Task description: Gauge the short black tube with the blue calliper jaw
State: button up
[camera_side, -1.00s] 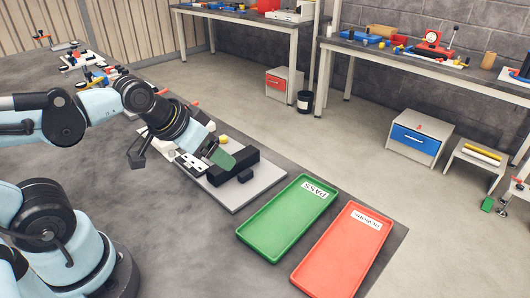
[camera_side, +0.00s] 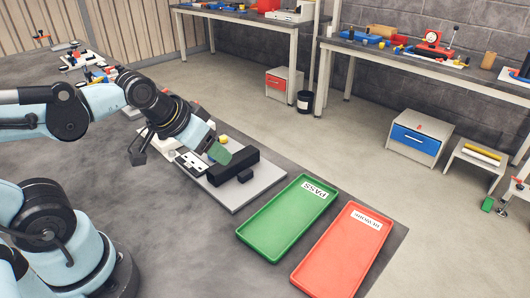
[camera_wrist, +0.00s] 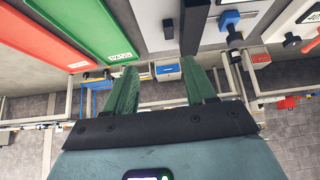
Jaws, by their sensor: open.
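My gripper (camera_side: 220,154) has green fingers and hangs over the light grey plate (camera_side: 258,190), near the long black block (camera_side: 233,168). In the wrist view my gripper (camera_wrist: 159,65) is open, with nothing visible between its fingers. A blue calliper jaw (camera_wrist: 229,19) with a dark stem shows at the upper right of the wrist view, beside the black block (camera_wrist: 193,25). A small black piece (camera_wrist: 168,28) sits on the block's other side; it also shows in the side view (camera_side: 245,175). I cannot make out the short black tube for certain.
A green PASS tray (camera_side: 268,238) and a red REWORK tray (camera_side: 318,273) lie right of the plate. A yellow knob (camera_side: 223,139) stands behind my gripper. Several small tools (camera_side: 85,60) lie farther back on the bench. The front bench surface is clear.

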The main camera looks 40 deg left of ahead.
jog(key=w+a+r+n+g+y, duration=0.35)
jog(key=w+a+n, duration=0.35)
jog(key=a+n, duration=0.3)
jog(key=shift+m+h, duration=0.25)
jog(key=shift+m, duration=0.45)
jog(key=x, duration=1.2)
jog(key=shift+s+a+f, duration=0.3)
jog(key=shift+s+a, duration=0.05)
jog(key=shift+a, duration=0.1)
grip_shut()
